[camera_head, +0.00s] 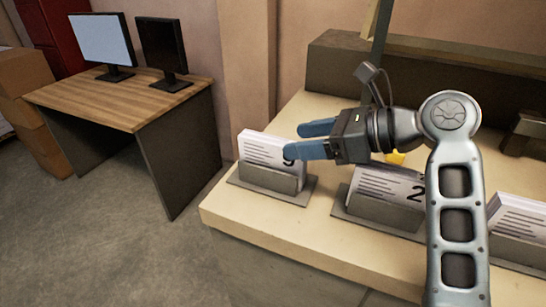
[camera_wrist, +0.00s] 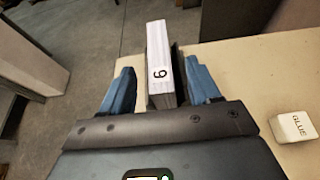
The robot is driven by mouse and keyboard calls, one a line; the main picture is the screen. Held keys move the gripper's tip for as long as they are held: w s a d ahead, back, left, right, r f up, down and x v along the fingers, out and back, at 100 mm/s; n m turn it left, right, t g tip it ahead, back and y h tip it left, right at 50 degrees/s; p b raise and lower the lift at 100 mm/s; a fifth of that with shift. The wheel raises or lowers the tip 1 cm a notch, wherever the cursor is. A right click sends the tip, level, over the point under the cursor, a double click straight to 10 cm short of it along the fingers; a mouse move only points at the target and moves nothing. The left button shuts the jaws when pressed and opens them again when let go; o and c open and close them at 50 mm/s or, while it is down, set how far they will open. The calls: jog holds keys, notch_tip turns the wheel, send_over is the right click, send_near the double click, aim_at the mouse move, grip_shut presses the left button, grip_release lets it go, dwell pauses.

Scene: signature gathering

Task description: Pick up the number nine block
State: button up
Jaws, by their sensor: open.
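The number nine block (camera_head: 268,150) is a white card-like block with printed lines. It stands in a grey holder (camera_head: 262,178) near the left end of the cream table, and its 9 is partly covered by a finger in the head view. My gripper (camera_head: 293,141) has blue fingers, open, at the block's right end. In the wrist view the block (camera_wrist: 158,45) shows between the two spread fingers of my gripper (camera_wrist: 161,68), with the digit on its near end. Visible gaps lie between the fingers and the block; I cannot tell its exact depth between them.
A number two block (camera_head: 388,184) stands in another holder to the right, with a further block (camera_head: 520,216) beyond my arm. A white cube marked GLUE (camera_wrist: 292,127) lies on the table. A wooden desk (camera_head: 125,100) with two monitors stands at left.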

aim_at(282, 142)
jog(key=shift+p+x, duration=0.4)
jog(key=shift+x, duration=2.5)
jog(key=shift+c, duration=0.3)
jog(key=shift+r, duration=0.1)
grip_shut()
